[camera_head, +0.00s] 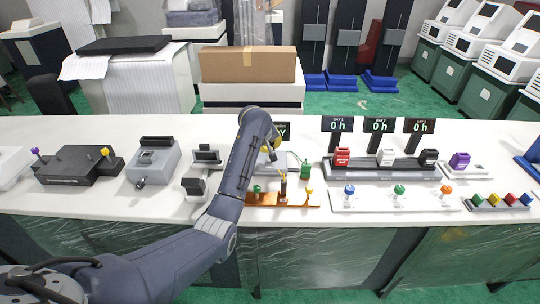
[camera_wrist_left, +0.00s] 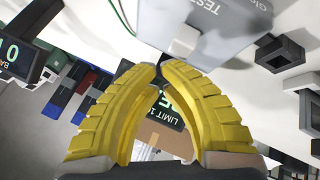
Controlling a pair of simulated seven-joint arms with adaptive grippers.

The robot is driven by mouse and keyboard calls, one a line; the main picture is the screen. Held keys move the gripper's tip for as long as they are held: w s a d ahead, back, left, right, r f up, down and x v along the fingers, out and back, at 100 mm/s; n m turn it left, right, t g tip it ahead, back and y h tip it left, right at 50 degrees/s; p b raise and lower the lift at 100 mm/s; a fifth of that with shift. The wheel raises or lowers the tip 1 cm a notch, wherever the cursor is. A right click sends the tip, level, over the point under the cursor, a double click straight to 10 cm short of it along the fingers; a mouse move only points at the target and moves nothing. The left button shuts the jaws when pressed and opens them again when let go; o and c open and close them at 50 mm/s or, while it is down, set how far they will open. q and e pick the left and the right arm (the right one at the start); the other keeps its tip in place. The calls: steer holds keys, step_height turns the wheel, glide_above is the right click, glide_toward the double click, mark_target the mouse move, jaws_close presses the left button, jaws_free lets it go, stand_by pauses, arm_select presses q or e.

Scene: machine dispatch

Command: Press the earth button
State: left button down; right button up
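No button carries a label I can read as "earth". A copper-coloured plate (camera_head: 292,206) lies on the table with a green knob (camera_head: 256,189), a dark post and a yellow knob (camera_head: 309,192). To its right a white panel (camera_head: 372,205) carries blue (camera_head: 349,189), green (camera_head: 399,190) and orange (camera_head: 446,190) buttons. My left gripper (camera_head: 274,148) is above and behind the copper plate, partly hidden by its arm. In the left wrist view its yellow fingers (camera_wrist_left: 161,68) have their tips together with nothing visible between them, near a grey box marked TEST (camera_wrist_left: 215,20). My right gripper is not in view.
Behind the white panel is a dark rail (camera_head: 385,172) with several blocks and "0 h" displays (camera_head: 379,125). Grey devices (camera_head: 153,160) stand left of my arm.

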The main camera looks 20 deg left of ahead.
arm_select(q)
steer(key=shift+f, duration=0.95)
stand_by(1.1)
steer(key=shift+r, duration=1.05)
steer(key=shift+r, duration=2.5)
